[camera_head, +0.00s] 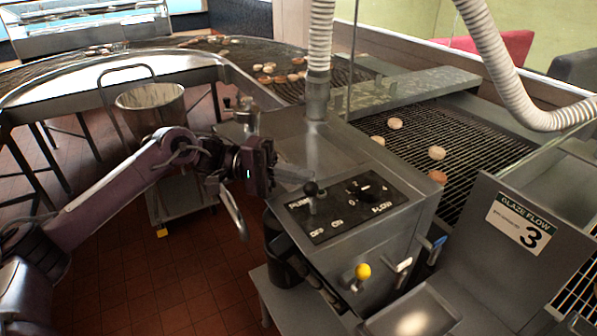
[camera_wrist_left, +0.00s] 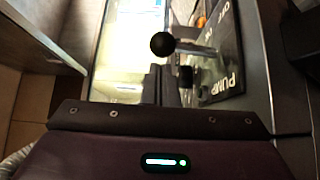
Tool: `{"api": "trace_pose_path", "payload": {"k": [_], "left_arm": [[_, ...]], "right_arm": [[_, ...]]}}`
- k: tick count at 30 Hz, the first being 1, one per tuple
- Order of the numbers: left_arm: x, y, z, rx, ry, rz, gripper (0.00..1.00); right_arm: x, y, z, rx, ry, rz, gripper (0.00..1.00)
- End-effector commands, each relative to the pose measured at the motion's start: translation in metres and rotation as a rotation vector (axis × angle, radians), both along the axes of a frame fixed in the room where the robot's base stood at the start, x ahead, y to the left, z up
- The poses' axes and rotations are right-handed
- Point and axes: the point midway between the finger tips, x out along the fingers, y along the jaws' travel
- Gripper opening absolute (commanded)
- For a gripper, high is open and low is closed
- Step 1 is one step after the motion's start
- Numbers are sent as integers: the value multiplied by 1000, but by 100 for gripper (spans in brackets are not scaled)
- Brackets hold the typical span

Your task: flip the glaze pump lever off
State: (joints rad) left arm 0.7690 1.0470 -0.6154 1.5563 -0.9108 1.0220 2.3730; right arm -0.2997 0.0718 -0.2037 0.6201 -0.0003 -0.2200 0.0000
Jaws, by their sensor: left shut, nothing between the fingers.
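The glaze pump lever is a short metal stem with a black ball knob (camera_head: 311,188), standing up from the dark control panel (camera_head: 360,222) marked PUMP, OFF, ON and FLOW. I cannot tell clearly whether it leans to OFF or ON. My left gripper (camera_head: 303,177) comes in from the left with its fingers shut and empty, close beside the knob. In the left wrist view the knob (camera_wrist_left: 162,45) shows just past the shut dark fingertips (camera_wrist_left: 160,72), with its stem running right to the panel (camera_wrist_left: 226,45). Contact cannot be told. My right gripper is out of view.
A black FLOW dial (camera_head: 367,187) sits right of the lever. A yellow knob (camera_head: 362,271) is on the cabinet front. A mesh conveyor (camera_head: 470,150) with several pastries runs behind. A metal pot (camera_head: 150,103) stands at left. A ribbed hose (camera_head: 320,45) rises behind the panel.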

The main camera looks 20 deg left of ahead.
Motion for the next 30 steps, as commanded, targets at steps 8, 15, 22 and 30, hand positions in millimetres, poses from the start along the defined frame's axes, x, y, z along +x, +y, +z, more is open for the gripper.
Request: {"api": "trace_pose_path", "payload": {"k": [8, 15, 22, 30], "left_arm": [[0, 1, 0, -7, -7, 0, 0], [-8, 7, 2, -79, -94, 1, 0], [-11, 9, -3, -77, -98, 0, 0], [-11, 11, -4, -76, -98, 0, 0]], "right_arm": [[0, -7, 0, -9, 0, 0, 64], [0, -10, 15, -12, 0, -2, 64], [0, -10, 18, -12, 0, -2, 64], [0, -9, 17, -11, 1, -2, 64]]}}
